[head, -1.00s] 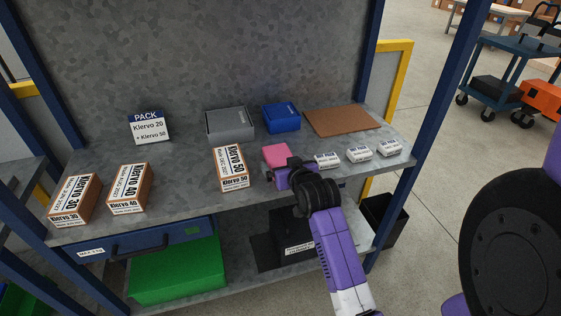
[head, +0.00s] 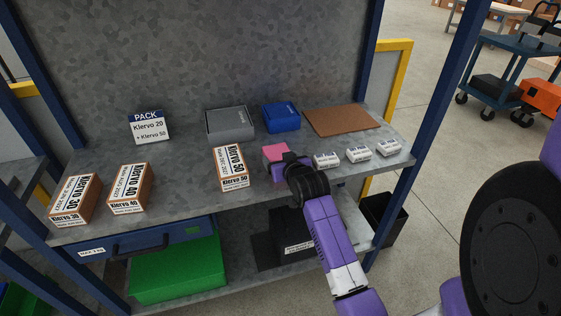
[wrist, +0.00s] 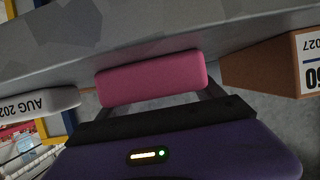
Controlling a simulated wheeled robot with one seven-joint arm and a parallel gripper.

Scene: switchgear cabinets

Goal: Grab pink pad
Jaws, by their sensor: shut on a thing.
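The pink pad (head: 275,152) is on the grey shelf, in the front middle between the Klervo 50 box and the small white packs. In the wrist view the pad (wrist: 152,78) is a rounded pink block lying across the end of my gripper (wrist: 158,95). My gripper's two dark fingers reach up to it and are shut on it. In the head view my gripper (head: 279,161) is at the shelf's front edge, and the wrist hides part of the pad. I cannot tell whether the pad is clear of the shelf surface.
The Klervo 50 box (head: 230,168) stands close on the left. Several white packs, the nearest one (head: 326,160), stand close on the right. A grey box (head: 230,125), a blue box (head: 281,117) and a brown board (head: 341,121) are behind. A sign (head: 149,127) stands back left.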

